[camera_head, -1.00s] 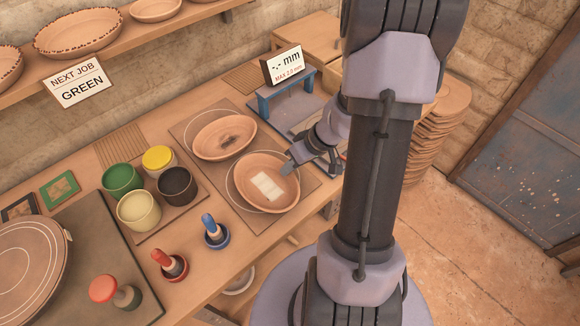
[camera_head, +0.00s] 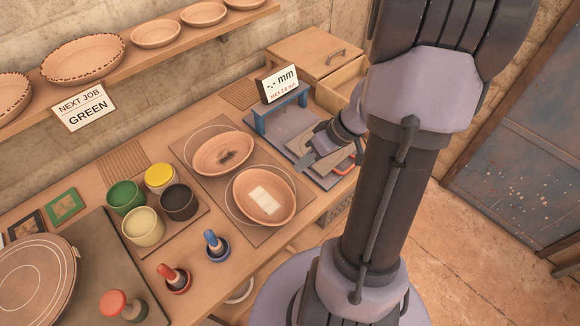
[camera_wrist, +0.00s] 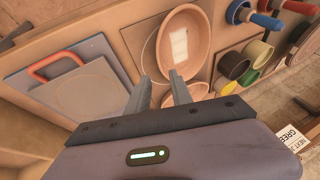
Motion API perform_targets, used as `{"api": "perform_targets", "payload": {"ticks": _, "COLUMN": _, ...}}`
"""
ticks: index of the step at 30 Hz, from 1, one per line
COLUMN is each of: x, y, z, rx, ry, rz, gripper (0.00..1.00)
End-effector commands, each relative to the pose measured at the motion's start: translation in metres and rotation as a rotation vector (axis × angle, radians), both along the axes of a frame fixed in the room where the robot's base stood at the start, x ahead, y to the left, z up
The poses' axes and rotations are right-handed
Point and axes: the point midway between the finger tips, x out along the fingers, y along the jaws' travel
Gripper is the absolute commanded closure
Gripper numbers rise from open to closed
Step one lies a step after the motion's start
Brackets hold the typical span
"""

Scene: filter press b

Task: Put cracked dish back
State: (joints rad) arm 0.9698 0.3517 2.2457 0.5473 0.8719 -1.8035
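Two oval clay dishes lie on a board with drawn circular outlines. The rear dish (camera_head: 224,153) has a dark irregular mark inside; I cannot tell whether it is a crack. The front dish (camera_head: 264,194) has a pale rectangular patch inside and sits off-centre to the right in its outline. This front dish also shows in the wrist view (camera_wrist: 184,42). My gripper (camera_head: 301,162) is to the right of both dishes, near the gauge stand. In the wrist view my gripper (camera_wrist: 160,76) has its two fingers apart with nothing between them, pointing toward the board's edge beside the front dish.
A blue gauge stand (camera_head: 280,110) with a display stands behind my gripper. A red-handled plate (camera_head: 344,168) lies to its right. Several paint pots (camera_head: 144,226) and stampers (camera_head: 216,246) stand to the left. A wall shelf (camera_head: 130,62) holds dishes above a "GREEN" sign (camera_head: 84,107).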

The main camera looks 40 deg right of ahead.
Motion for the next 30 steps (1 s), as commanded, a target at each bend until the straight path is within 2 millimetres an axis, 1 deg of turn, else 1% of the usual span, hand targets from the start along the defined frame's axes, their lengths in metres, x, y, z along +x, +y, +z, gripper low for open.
{"api": "perform_targets", "payload": {"ticks": 3, "x": 0.000, "y": 0.001, "z": 0.002, "rx": -0.001, "ry": 0.002, "rz": 0.000, "gripper": 0.74}}
{"api": "perform_targets", "payload": {"ticks": 5, "x": 0.005, "y": 0.011, "z": 0.013, "rx": -0.007, "ry": 0.008, "rz": 0.000, "gripper": 0.74}}
{"api": "perform_targets", "payload": {"ticks": 7, "x": 0.016, "y": 0.042, "z": 0.042, "rx": -0.020, "ry": 0.028, "rz": -0.008, "gripper": 0.74}}
{"api": "perform_targets", "payload": {"ticks": 8, "x": 0.020, "y": 0.061, "z": 0.058, "rx": -0.029, "ry": 0.038, "rz": -0.018, "gripper": 0.74}}
{"api": "perform_targets", "payload": {"ticks": 9, "x": 0.022, "y": 0.092, "z": 0.081, "rx": -0.043, "ry": 0.051, "rz": -0.036, "gripper": 0.74}}
{"api": "perform_targets", "payload": {"ticks": 10, "x": 0.020, "y": 0.115, "z": 0.097, "rx": -0.051, "ry": 0.058, "rz": -0.057, "gripper": 0.74}}
{"api": "perform_targets", "payload": {"ticks": 11, "x": 0.016, "y": 0.138, "z": 0.112, "rx": -0.058, "ry": 0.059, "rz": -0.079, "gripper": 0.74}}
{"api": "perform_targets", "payload": {"ticks": 12, "x": 0.007, "y": 0.166, "z": 0.130, "rx": -0.064, "ry": 0.055, "rz": -0.115, "gripper": 0.74}}
{"api": "perform_targets", "payload": {"ticks": 14, "x": -0.011, "y": 0.200, "z": 0.152, "rx": -0.062, "ry": 0.035, "rz": -0.175, "gripper": 0.74}}
{"api": "perform_targets", "payload": {"ticks": 15, "x": -0.023, "y": 0.218, "z": 0.163, "rx": -0.053, "ry": 0.017, "rz": -0.213, "gripper": 0.74}}
{"api": "perform_targets", "payload": {"ticks": 16, "x": -0.032, "y": 0.228, "z": 0.169, "rx": -0.043, "ry": 0.004, "rz": -0.239, "gripper": 0.74}}
{"api": "perform_targets", "payload": {"ticks": 18, "x": -0.048, "y": 0.244, "z": 0.178, "rx": -0.016, "ry": -0.022, "rz": -0.292, "gripper": 0.74}}
{"api": "perform_targets", "payload": {"ticks": 21, "x": -0.059, "y": 0.253, "z": 0.184, "rx": 0.012, "ry": -0.042, "rz": -0.336, "gripper": 0.74}}
{"api": "perform_targets", "payload": {"ticks": 28, "x": -0.061, "y": 0.253, "z": 0.185, "rx": 0.020, "ry": -0.040, "rz": -0.351, "gripper": 0.74}}
{"api": "perform_targets", "payload": {"ticks": 30, "x": -0.061, "y": 0.253, "z": 0.179, "rx": 0.020, "ry": -0.040, "rz": -0.351, "gripper": 0.74}}
